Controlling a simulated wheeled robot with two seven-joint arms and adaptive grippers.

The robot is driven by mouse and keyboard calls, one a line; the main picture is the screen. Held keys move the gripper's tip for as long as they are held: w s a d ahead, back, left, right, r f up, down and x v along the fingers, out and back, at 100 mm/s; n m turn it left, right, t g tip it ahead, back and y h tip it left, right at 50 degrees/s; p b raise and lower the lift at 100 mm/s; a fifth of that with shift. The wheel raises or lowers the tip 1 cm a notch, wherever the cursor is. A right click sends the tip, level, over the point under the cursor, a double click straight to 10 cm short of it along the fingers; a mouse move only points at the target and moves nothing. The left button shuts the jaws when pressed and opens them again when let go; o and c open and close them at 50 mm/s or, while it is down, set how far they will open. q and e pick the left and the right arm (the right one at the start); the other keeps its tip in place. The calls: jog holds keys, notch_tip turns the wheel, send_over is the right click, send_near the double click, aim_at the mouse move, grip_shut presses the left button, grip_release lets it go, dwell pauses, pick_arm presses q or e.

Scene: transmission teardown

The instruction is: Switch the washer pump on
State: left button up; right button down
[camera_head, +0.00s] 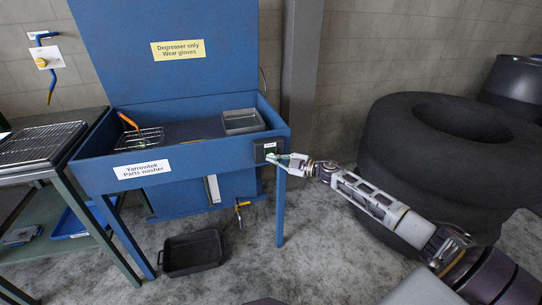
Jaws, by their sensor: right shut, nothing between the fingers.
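The blue parts washer (190,175) stands with its lid up and a white "Yarrovitek Parts washer" label on its front. A small dark switch box (266,147) sits on the front at the right end. My right gripper (272,158) is shut and empty, with its fingertips at the switch box's lower part. It covers part of the box, and I cannot tell whether it touches the switch or which way the switch is set. My left gripper is not in view.
A black tray (190,252) lies on the floor under the washer, near a small tap (240,207). A bench with a wire rack (40,146) stands at left. Stacked tyres (440,150) are close behind my right arm. Floor in front is partly clear.

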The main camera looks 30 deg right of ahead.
jog(key=shift+s, duration=0.1)
jog(key=shift+s+a+p, duration=0.25)
jog(key=shift+s+p, duration=0.6)
jog(key=shift+s, duration=0.1)
jog(key=shift+s+a+p, duration=0.2)
jog(key=shift+s+p, duration=0.65)
jog(key=shift+s, duration=0.1)
jog(key=shift+s+a+p, duration=0.25)
jog(key=shift+s+p, duration=0.6)
jog(key=shift+s, duration=0.1)
